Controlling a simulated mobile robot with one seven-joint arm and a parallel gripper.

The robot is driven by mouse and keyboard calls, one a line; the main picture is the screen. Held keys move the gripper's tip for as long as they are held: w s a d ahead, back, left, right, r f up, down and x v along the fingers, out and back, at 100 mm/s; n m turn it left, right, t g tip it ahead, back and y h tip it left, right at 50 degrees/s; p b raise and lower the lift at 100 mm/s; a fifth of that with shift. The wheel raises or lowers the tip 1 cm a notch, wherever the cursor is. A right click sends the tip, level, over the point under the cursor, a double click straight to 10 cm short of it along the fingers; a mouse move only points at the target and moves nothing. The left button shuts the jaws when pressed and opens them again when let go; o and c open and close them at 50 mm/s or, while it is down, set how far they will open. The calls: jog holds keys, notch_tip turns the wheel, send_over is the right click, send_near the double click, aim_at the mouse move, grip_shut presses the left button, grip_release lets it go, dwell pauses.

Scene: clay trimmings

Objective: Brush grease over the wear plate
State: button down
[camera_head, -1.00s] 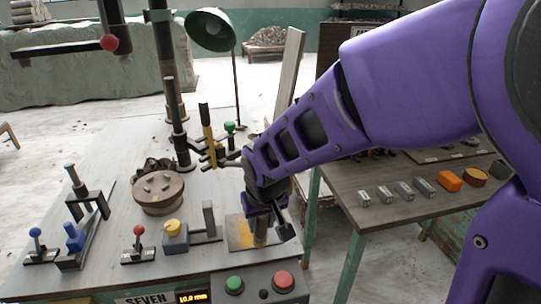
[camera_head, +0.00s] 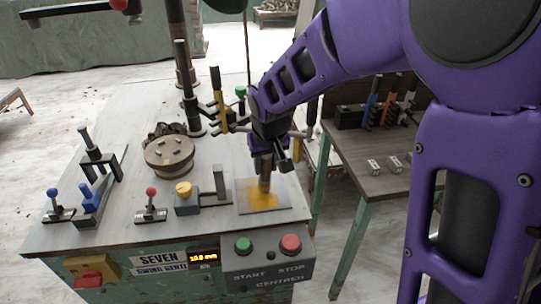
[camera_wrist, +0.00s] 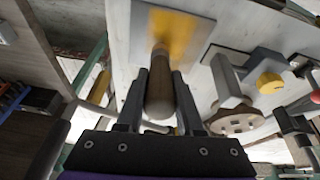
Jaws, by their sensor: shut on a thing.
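The wear plate (camera_head: 285,198) is a flat grey square on the machine table, behind the START/STOP box. A yellow grease patch (camera_head: 262,201) covers its middle and front; the edges look bare grey. My gripper (camera_head: 265,152) is above the plate, shut on the brush (camera_head: 264,178), whose wooden handle points down. The brush's lower end meets the yellow patch; its bristles are hard to make out. In the wrist view the brush handle (camera_wrist: 160,95) sits between both fingers, with the plate (camera_wrist: 140,32) and the yellow grease beyond it.
Left of the plate stands a fixture with a yellow knob (camera_head: 184,188) and a grey upright. A round wooden disc (camera_head: 169,154), red-knobbed lever (camera_head: 151,204) and blue-knobbed lever (camera_head: 55,206) stand farther left. The button box (camera_head: 267,262) is in front. A side table (camera_head: 375,180) is at right.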

jog(key=shift+w+a+p, duration=0.2)
jog(key=shift+w+a, duration=0.05)
jog(key=shift+w, duration=0.8)
jog(key=shift+w+a+p, duration=0.2)
jog(key=shift+w+a, duration=0.05)
jog(key=shift+w, duration=0.75)
jog(key=shift+s+d+b, duration=0.7)
jog(key=shift+s+d, duration=1.55)
jog(key=shift+s, duration=3.35)
jog(key=shift+w+d+f, duration=0.1)
jog(key=shift+w+d, duration=0.05)
jog(key=shift+w, duration=0.9)
jog(key=shift+w+d+f, duration=0.1)
jog(key=shift+w+d, duration=0.05)
jog(key=shift+w, duration=0.9)
jog(key=w+a+p, duration=0.1)
jog(key=w+a, duration=0.1)
jog(key=w, duration=0.6)
jog(key=shift+r, duration=0.2)
